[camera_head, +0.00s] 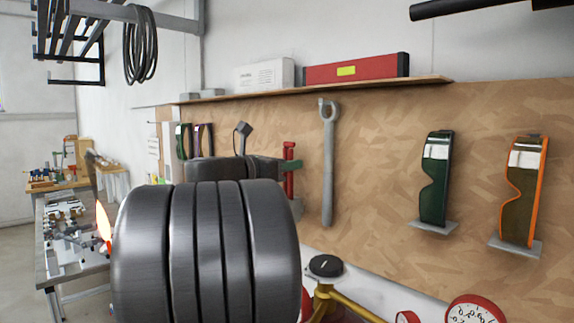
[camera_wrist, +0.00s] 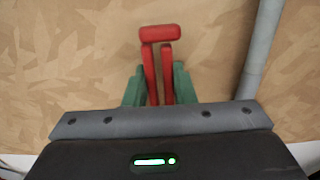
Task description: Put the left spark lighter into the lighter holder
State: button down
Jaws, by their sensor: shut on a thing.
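A red spark lighter (camera_wrist: 160,62) shows in the wrist view, with two upright red bars and a wider red head across the top. My gripper (camera_wrist: 158,86) has a green finger on each side of it and is shut on it. In the head view the red lighter (camera_head: 289,183) hangs upright in front of the brown board, just beyond my dark wrist, with the green fingers of my gripper (camera_head: 291,164) at its upper part. My own arm hides much of the area left of it. I cannot make out the lighter holder.
A grey wrench (camera_head: 328,160) hangs on the board (camera_head: 385,150) close to the right of the lighter. Goggles (camera_head: 436,180) sit on small ledges farther right. A shelf (camera_head: 300,90) runs above. A flame (camera_head: 103,222) shows at left.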

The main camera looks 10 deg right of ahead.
jog(key=shift+f+b, duration=0.35)
jog(key=shift+f, duration=0.25)
dwell(0.3)
jog(key=c, duration=1.1)
grip_release()
jog(key=shift+s, duration=0.1)
